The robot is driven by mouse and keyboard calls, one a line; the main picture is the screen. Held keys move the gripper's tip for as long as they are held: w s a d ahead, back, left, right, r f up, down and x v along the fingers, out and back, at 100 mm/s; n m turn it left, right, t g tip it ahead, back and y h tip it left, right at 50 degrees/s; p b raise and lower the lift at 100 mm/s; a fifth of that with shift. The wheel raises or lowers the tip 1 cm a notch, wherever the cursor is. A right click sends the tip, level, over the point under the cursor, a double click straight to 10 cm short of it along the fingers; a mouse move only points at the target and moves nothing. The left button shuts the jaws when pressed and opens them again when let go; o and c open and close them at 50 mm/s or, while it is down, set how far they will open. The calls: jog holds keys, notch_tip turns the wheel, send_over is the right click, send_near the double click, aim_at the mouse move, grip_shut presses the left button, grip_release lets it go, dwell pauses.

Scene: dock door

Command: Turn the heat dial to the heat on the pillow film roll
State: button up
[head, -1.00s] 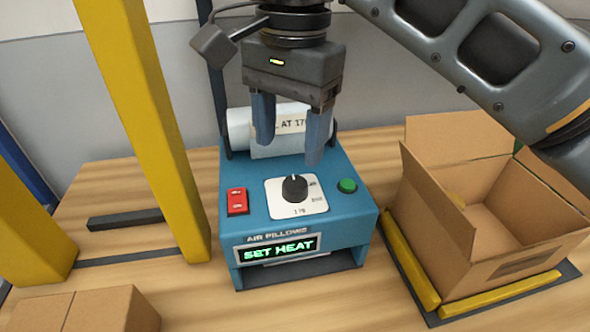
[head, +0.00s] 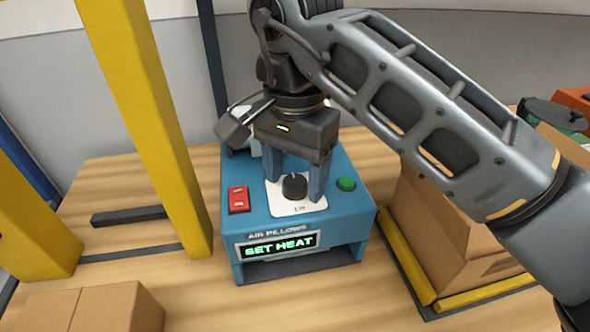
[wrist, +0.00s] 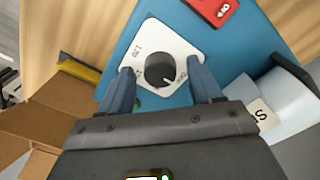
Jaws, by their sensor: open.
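The black heat dial (head: 294,186) sits on a white plate (head: 290,208) atop the blue air pillow machine (head: 330,225). My gripper (head: 295,190) is open, its two blue fingers down on either side of the dial. In the wrist view the dial (wrist: 160,69) lies between the spread fingertips; whether they touch it I cannot tell. The dial's white mark points toward the gripper side there; plate numbers are too small to read surely. The film roll (wrist: 283,98) shows at the right in the wrist view, its label mostly cut off by my gripper.
The machine has a red switch (head: 239,199), a green button (head: 346,184) and a display (head: 278,246) reading SET HEAT. A yellow post (head: 150,130) stands at left. An open carton (head: 440,225) stands at right, partly behind my arm. A closed box (head: 95,308) is front left.

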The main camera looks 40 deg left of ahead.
jog(key=shift+c, duration=0.3)
jog(key=c, duration=1)
